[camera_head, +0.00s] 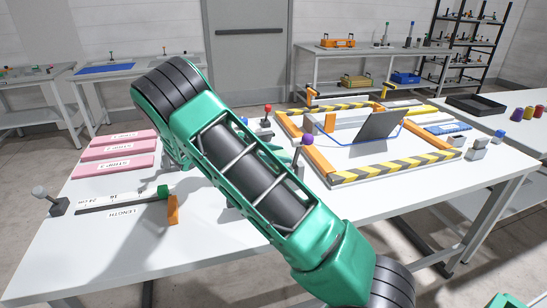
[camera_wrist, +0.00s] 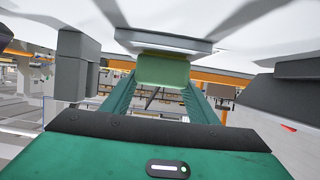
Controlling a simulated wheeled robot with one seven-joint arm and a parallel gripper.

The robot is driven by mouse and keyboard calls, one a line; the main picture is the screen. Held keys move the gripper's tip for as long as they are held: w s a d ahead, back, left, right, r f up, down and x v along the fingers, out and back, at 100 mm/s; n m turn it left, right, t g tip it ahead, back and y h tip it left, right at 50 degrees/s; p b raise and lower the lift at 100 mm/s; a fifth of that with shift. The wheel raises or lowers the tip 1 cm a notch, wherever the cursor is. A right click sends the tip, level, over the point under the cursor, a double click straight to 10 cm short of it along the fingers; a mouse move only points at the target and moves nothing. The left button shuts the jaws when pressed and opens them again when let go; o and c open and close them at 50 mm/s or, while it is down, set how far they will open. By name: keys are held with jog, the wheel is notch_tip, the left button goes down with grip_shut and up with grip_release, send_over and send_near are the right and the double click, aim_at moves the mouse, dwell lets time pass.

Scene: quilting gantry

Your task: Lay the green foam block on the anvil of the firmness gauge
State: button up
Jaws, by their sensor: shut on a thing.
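In the wrist view, my gripper (camera_wrist: 160,84) is shut on a pale green block (camera_wrist: 163,71), the green foam block, held between the tips of its two green fingers. A grey plate with a pale edge (camera_wrist: 165,43) shows just beyond the block, close to it. I cannot tell whether it is the gauge's anvil or whether the block touches it. In the head view, my own green and black arm crosses the middle of the table and hides the block and most of my gripper. The firmness gauge cannot be made out for sure there.
The white table (camera_head: 110,255) holds pink strips (camera_head: 115,155) and a length scale (camera_head: 120,203) at left. A striped yellow-black frame (camera_head: 395,168) with a dark tilted panel (camera_head: 381,125) stands right of my arm. Levers with red (camera_head: 268,110) and purple (camera_head: 306,143) knobs stand near the arm.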

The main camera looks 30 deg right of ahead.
jog(key=o, duration=1)
jog(key=shift+f, duration=0.1)
jog(key=v, duration=0.7)
jog(key=shift+a, duration=0.3)
